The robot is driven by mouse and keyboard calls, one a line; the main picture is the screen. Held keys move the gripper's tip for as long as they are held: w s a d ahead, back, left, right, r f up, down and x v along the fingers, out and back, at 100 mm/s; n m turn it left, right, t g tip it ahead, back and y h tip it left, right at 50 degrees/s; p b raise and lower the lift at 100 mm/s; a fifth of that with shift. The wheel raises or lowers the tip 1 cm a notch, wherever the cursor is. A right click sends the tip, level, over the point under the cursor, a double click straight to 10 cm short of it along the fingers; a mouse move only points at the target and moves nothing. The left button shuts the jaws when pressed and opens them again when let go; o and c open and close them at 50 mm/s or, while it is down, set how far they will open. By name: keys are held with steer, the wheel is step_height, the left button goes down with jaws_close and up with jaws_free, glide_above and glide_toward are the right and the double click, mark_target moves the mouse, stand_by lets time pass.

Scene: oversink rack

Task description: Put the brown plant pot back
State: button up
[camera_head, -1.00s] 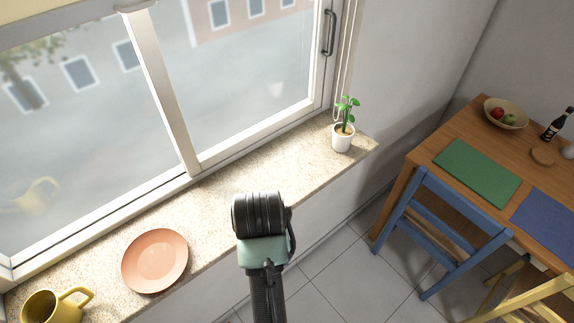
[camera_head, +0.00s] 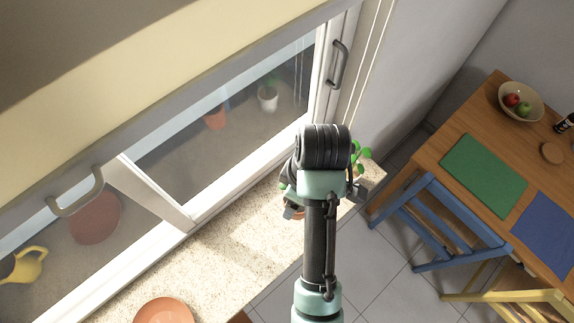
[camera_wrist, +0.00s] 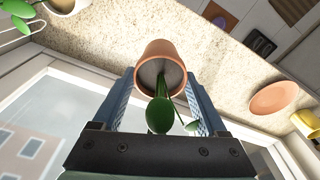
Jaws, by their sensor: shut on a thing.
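The brown plant pot (camera_wrist: 163,54), terracotta-coloured with a green plant, is between the two fingers of my gripper (camera_wrist: 163,90) in the wrist view. The gripper is shut on it. In the head view my arm hides most of the pot; only a sliver (camera_head: 297,213) shows below the wrist, over the right part of the stone windowsill (camera_head: 215,255). I cannot tell whether the pot touches the sill.
A white plant pot (camera_wrist: 66,4) stands on the sill near its right end; in the head view only its leaves (camera_head: 362,155) show. The window pane borders the sill.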

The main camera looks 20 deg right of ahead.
steer(key=shift+d+f, duration=0.1)
steer(key=shift+f, duration=0.1)
steer(key=f, duration=0.2)
steer(key=f+p, duration=0.1)
steer(key=f, duration=0.1)
steer(key=shift+s, duration=0.4)
steer(key=shift+w+f+p, duration=0.2)
steer(key=shift+f+p, duration=0.45)
steer(key=shift+f, duration=1.95)
steer(key=shift+f, duration=0.2)
steer(key=o, duration=1.5)
steer(key=shift+r, duration=0.1)
steer(key=shift+r, duration=0.1)
